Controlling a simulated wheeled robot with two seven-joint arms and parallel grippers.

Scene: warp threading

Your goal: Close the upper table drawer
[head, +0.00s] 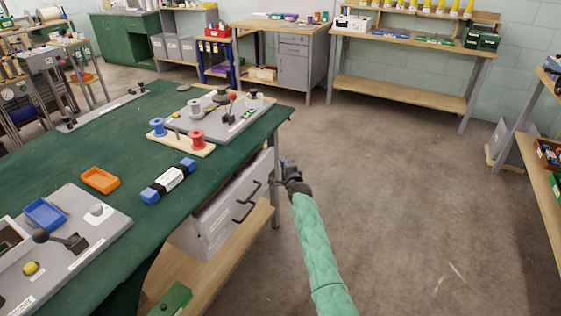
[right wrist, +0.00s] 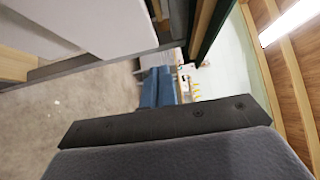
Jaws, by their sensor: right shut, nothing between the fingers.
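The grey drawer unit (head: 212,232) hangs under the green table (head: 90,150), with two dark bar handles one above the other. The upper drawer (head: 232,192) has its front just below the tabletop edge. How far it stands out is hard to tell. My right gripper (head: 281,174) is shut and empty at the far end of the drawer front, near the table leg. Whether it touches the drawer is unclear. My left gripper is out of view.
On the tabletop are an orange tray (head: 100,180), a blue tray (head: 45,214), a blue-ended block (head: 168,181) and a spool stand (head: 180,142). A wooden lower shelf (head: 180,268) holds a green box (head: 171,300). The floor to the right is clear.

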